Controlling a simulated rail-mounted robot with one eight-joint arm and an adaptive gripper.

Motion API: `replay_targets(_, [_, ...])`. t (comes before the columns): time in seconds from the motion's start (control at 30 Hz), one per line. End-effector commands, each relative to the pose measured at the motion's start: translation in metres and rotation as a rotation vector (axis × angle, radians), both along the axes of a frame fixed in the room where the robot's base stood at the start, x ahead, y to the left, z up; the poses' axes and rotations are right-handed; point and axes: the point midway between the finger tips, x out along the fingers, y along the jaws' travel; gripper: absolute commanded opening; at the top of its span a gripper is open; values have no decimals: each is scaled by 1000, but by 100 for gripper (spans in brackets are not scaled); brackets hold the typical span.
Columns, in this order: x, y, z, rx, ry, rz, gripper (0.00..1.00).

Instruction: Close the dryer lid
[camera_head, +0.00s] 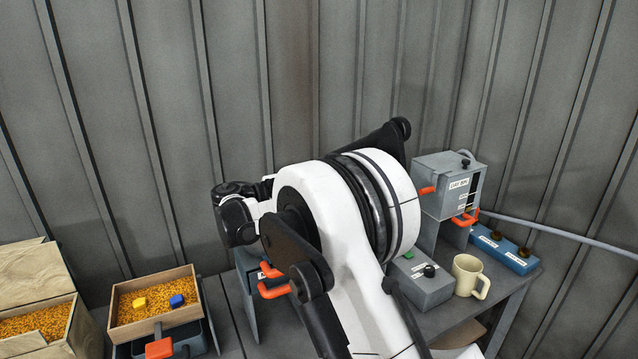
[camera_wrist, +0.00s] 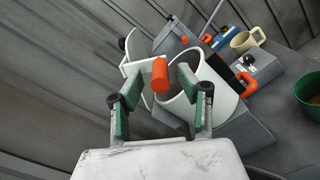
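In the wrist view, the dryer shows as a round cream-white drum (camera_wrist: 207,88) with a dark open mouth. A pale lid (camera_wrist: 133,46) stands raised at its left, seen nearly edge-on. An orange-red cylindrical handle (camera_wrist: 160,76) sits on a white bracket from the lid. My gripper (camera_wrist: 158,80) is open, with its two green-padded fingers on either side of the handle. Gaps show between the handle and both pads. In the head view, my arm hides the drum, the lid and the gripper's fingertips.
In the head view, a grey machine with orange handles (camera_head: 450,184), a control box (camera_head: 420,284), a mug (camera_head: 467,277) and a blue unit (camera_head: 505,250) stand right. A grain-filled wooden tray (camera_head: 152,297) stands left. A green bowl (camera_wrist: 309,97) is right in the wrist view.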

Motion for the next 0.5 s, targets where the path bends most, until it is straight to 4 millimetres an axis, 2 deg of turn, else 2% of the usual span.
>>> replay_targets(0.3, [-31, 52, 0, 0, 0, 4, 36])
replay_targets(0.5, [-48, 80, 0, 0, 0, 1, 36])
